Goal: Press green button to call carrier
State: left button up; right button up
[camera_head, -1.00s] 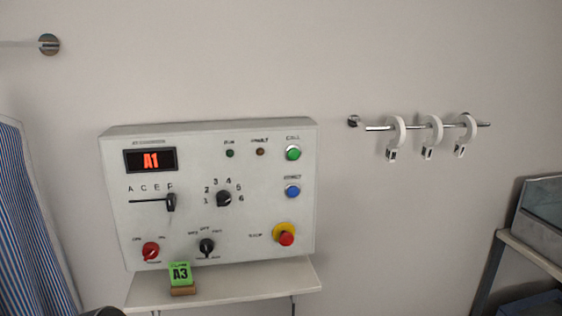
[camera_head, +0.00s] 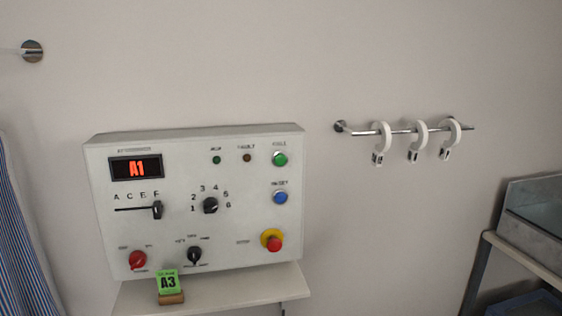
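The green button (camera_head: 280,159) sits at the upper right of a white control panel (camera_head: 225,240) on the wall. The panel's display (camera_head: 136,168) reads A1 in orange-red. A blue button (camera_head: 280,197) is below the green one, and a red stop button on a yellow base (camera_head: 272,241) is lower still. A slider (camera_head: 157,209), a numbered black dial (camera_head: 210,205), a red knob (camera_head: 137,259) and a black knob (camera_head: 194,256) fill the rest. Two small lamps at the top look dark. Neither of my grippers shows in the head view.
A shelf (camera_head: 235,291) under the panel holds a green card reading A3 (camera_head: 168,283) on a wooden stand. A striped blue garment (camera_head: 22,250) hangs at far left. A rack with a bin (camera_head: 540,217) stands at far right.

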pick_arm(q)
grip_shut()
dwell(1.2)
